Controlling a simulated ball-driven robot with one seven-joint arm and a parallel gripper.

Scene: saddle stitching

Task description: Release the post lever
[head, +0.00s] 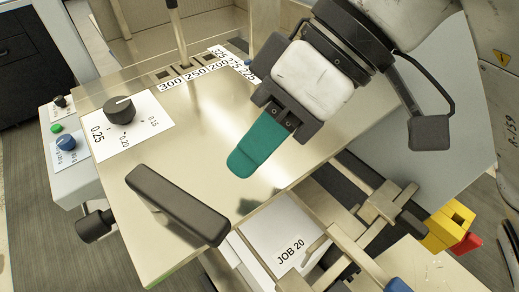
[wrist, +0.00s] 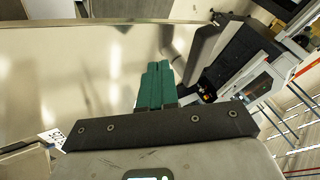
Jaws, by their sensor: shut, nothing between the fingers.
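A long black bar handle (head: 177,204), which looks like the post lever, lies slantwise at the front of the shiny metal plate (head: 190,125). It also shows as a dark bar (wrist: 203,50) to the right of my fingers in the wrist view. My gripper (head: 240,167) has teal fingers that are shut and empty. They hang over the plate, above and to the right of the bar in the head view, apart from it. The gripper also shows in the wrist view (wrist: 157,68). I cannot tell the bar's locking state.
A black dial (head: 119,109) marked 0.15 to 0.25 sits on the plate's left. An upright rod (head: 177,35) stands behind, by slots labelled 300, 250, 200. A JOB 20 sheet (head: 275,235) and metal rails (head: 365,225) lie at lower right. Yellow blocks (head: 447,225) are beyond.

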